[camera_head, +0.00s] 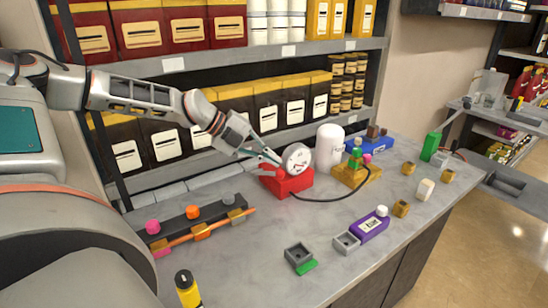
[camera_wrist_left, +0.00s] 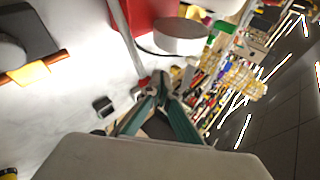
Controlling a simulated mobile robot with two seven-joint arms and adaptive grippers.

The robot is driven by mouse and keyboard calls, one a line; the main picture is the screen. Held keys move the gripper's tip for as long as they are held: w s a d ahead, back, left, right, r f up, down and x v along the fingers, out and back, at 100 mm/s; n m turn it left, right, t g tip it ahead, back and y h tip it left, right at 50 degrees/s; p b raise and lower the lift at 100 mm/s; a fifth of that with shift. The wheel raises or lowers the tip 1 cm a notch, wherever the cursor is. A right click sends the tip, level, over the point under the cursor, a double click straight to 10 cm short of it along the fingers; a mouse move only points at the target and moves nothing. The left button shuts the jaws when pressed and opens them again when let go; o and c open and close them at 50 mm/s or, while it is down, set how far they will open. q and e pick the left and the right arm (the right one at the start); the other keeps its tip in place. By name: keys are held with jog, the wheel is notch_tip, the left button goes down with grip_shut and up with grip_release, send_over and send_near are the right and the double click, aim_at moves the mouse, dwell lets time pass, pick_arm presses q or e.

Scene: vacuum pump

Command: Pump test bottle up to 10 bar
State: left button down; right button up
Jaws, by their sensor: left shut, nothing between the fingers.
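A round white dial gauge (camera_head: 297,158) stands on a red base (camera_head: 288,183) on the grey counter; its reading is too small to tell. A black hose (camera_head: 335,198) curves from the red base to a yellow block (camera_head: 355,178) with green and pink parts on top. My left gripper (camera_head: 276,159) is shut and empty, close to the gauge's left side; I cannot tell if it touches. In the left wrist view its teal fingers (camera_wrist_left: 160,84) meet near the red base (camera_wrist_left: 148,14). My right gripper is out of view.
A dark rail with coloured knobs (camera_head: 193,212) lies at the left. Shelves of boxes (camera_head: 220,102) rise behind. The counter's middle is mostly clear.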

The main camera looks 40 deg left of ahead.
aim_at(275, 176)
pick_arm(q)
jog(key=shift+s+d+f+b, duration=0.2)
jog(key=shift+d+f+b, duration=0.25)
jog(key=shift+d+f, duration=0.25)
jog(key=shift+s+d+f+b, duration=0.15)
jog(key=shift+d+f+b, duration=0.35)
jog(key=shift+f, duration=0.3)
jog(key=shift+s+d+f+b, duration=0.2)
jog(key=shift+d+f+b, duration=0.15)
jog(key=shift+d+f, duration=0.35)
dwell(3.4)
jog(key=shift+a, duration=0.1)
dwell(0.4)
jog(key=w+a+r+p, duration=0.1)
jog(key=w+a+r, duration=0.1)
jog(key=a+r, duration=0.4)
jog(key=shift+a+r, duration=0.2)
jog(key=shift+r, duration=0.75)
dwell(0.5)
